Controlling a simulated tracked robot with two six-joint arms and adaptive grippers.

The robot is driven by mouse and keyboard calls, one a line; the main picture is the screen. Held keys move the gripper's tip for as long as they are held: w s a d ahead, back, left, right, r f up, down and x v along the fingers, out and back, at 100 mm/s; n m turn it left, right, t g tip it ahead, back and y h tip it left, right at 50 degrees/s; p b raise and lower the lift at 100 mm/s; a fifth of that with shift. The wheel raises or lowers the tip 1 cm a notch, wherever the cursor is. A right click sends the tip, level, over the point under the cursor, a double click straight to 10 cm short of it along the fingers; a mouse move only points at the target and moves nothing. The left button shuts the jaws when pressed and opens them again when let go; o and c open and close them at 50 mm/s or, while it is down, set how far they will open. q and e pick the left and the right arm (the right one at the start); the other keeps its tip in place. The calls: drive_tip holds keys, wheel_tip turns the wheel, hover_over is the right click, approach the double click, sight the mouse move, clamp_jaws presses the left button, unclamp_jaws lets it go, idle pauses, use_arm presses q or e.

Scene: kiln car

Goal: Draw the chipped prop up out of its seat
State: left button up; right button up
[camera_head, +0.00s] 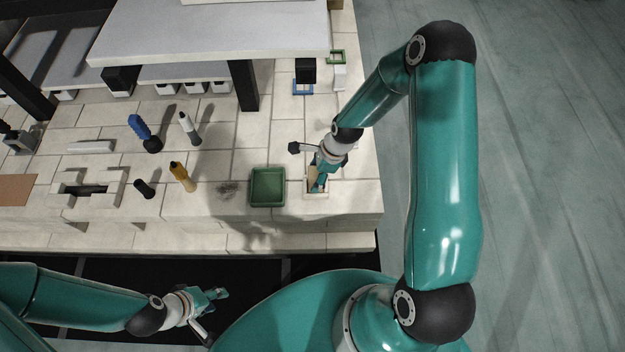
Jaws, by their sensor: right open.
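My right gripper (317,184) points down at a small pale square seat (318,195) near the front right corner of the brick deck. Its jaws are open. A tan piece (312,177), which looks like the chipped prop, stands at the seat right beside the fingers. The gripper covers much of it, so I cannot see the chip or tell whether the fingers touch it. My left gripper (217,293) hangs in front of the deck over the dark floor, away from the seat. Its finger spread is too small to judge.
A green tray (268,187) stands just left of the seat. A yellow tool (182,176), a blue-handled tool (144,133) and a white one (188,128) stand further left. A grey shelf (210,30) on dark posts overhangs the back. The floor at right is clear.

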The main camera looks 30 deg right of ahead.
drive_tip(key=shift+b, duration=0.8)
idle(0.4)
drive_tip(key=c, duration=1.3)
clamp_jaws()
drive_tip(key=shift+s+r, duration=0.15)
drive_tip(key=shift+r, duration=0.2)
drive_tip(key=shift+r+p, duration=0.1)
drive_tip(key=shift+p, duration=0.2)
drive_tip(key=shift+r+p, duration=1.35)
drive_tip(key=shift+r, duration=0.95)
